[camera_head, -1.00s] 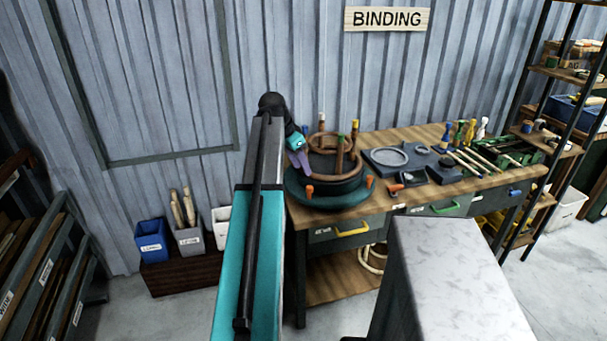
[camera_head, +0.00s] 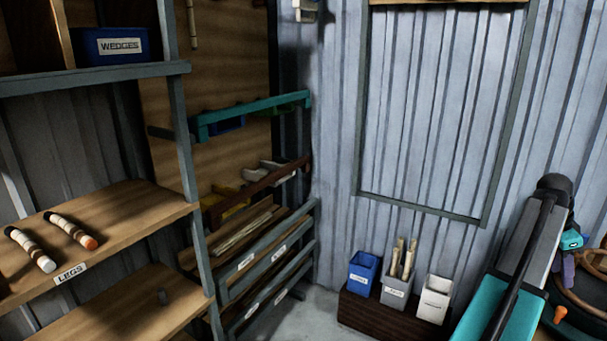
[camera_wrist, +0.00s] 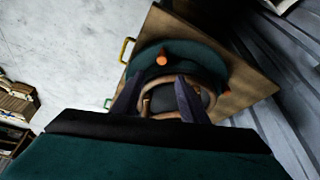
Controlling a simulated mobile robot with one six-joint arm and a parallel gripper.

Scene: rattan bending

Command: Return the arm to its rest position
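My arm shows at the right edge of the head view, reaching up and over the bench fixture. My gripper (camera_head: 566,270) is at its far end, small and partly cut off by the arm. In the wrist view my gripper (camera_wrist: 158,92) has its two dark fingers spread apart, with nothing seen clasped between them. Beyond the fingers lies a round dark green fixture (camera_wrist: 208,62) with orange knobs (camera_wrist: 162,60) and a brown rattan ring (camera_wrist: 205,89). I cannot tell the exact gap between fingers and ring.
A shelf rack (camera_head: 130,215) with pale rods labelled LEGS (camera_head: 70,230) stands at left. A slotted rack (camera_head: 265,265) is behind it. Small bins (camera_head: 397,290) sit on a low brown box (camera_head: 365,317). Bare floor (camera_head: 300,318) lies between.

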